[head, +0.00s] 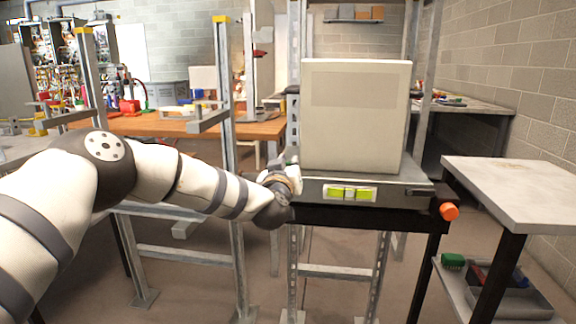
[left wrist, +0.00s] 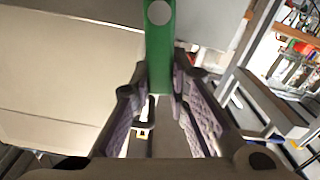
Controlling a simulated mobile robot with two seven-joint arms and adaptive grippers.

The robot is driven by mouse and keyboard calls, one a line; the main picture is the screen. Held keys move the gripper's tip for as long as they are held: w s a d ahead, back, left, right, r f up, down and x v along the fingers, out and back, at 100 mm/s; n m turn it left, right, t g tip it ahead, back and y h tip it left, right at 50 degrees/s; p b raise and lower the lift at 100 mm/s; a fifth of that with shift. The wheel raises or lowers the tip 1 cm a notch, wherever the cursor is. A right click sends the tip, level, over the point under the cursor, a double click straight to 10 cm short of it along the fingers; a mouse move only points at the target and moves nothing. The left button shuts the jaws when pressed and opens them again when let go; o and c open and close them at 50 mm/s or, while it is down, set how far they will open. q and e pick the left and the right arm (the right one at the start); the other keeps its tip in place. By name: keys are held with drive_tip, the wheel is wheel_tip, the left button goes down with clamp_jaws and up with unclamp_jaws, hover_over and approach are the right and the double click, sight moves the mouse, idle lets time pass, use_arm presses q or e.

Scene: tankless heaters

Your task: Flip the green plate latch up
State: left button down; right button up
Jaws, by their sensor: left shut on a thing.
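The green plate latch (left wrist: 159,60) stands upright between my left gripper's two fingers in the left wrist view, with a pale round spot near its top. My left gripper (left wrist: 160,88) is shut on it, one finger on each side. In the head view my left gripper (head: 292,168) is at the left side of the pale box-shaped heater unit (head: 355,118), just above the grey base. There the latch is mostly hidden by the gripper and wrist. My right gripper is in neither view.
The grey base carries yellow-green parts (head: 349,192) on its front. An orange knob (head: 449,211) sticks out at its right. A light side table (head: 520,190) stands at the right, and a wooden bench (head: 180,126) behind left. Metal posts stand close to my left arm.

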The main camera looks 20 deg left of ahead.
use_arm(q)
drive_tip(key=shift+d+r+m+p, duration=0.4)
drive_tip(key=shift+r+m, duration=0.1)
drive_tip(key=shift+m, duration=0.1)
drive_tip(key=shift+w+d+f+m, duration=0.2)
drive_tip(key=shift+d+f+m, duration=0.1)
drive_tip(key=shift+m, duration=0.5)
drive_tip(key=shift+f, duration=0.15)
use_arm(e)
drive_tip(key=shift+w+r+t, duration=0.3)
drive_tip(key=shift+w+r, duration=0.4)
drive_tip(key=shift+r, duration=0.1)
use_arm(q)
drive_tip(key=c, duration=1.5)
unclamp_jaws()
drive_tip(key=v, duration=1.2)
